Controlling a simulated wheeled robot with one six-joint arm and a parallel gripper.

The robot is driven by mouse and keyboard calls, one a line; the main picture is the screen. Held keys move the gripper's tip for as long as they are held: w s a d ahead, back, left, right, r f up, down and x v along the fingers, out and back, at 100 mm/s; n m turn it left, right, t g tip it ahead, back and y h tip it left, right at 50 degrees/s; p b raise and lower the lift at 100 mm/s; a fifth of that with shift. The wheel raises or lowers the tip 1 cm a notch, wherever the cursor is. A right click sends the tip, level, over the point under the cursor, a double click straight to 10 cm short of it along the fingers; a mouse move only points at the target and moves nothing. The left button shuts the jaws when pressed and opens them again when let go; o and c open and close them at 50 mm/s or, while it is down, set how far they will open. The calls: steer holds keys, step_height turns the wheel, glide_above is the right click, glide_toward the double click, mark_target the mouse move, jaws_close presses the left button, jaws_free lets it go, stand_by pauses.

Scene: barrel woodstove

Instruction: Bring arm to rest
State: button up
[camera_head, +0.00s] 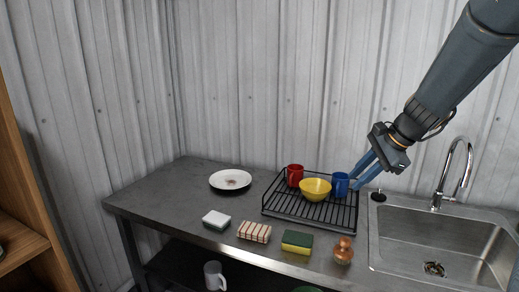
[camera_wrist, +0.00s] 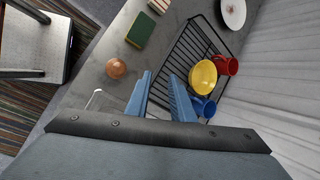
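My gripper (camera_head: 362,176) is at the end of my arm, which reaches in from the upper right in the head view. Its two blue fingers are apart with nothing between them; they also show in the wrist view (camera_wrist: 160,92). The fingertips are close to the blue mug (camera_head: 340,184) at the right end of the black dish rack (camera_head: 288,221). In the wrist view, the blue mug (camera_wrist: 204,106) lies to the right of the right finger. I cannot tell whether they touch.
The rack also holds a red mug (camera_head: 295,174) and a yellow bowl (camera_head: 315,189). A plate (camera_head: 230,179), sponges (camera_head: 297,241) and a brown round object (camera_head: 343,251) are on the counter (camera_head: 160,195). The sink (camera_head: 400,235) and faucet (camera_head: 457,170) stand at right.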

steer(key=s+a+f+n+g+h+b, duration=0.1)
steer(key=s+a+f+n+b, duration=0.3)
steer(key=s+f+n, duration=0.4)
steer(key=s+a+f+n+g+h+b, duration=0.2)
steer(key=s+a+f+n+b, duration=0.3)
steer(key=s+f, duration=0.8)
step_height(320, 180, down, 2)
steer(key=n+h, duration=0.1)
steer(key=n, duration=0.2)
steer(key=shift+s+n+g+b, duration=0.3)
steer(key=shift+f, duration=0.1)
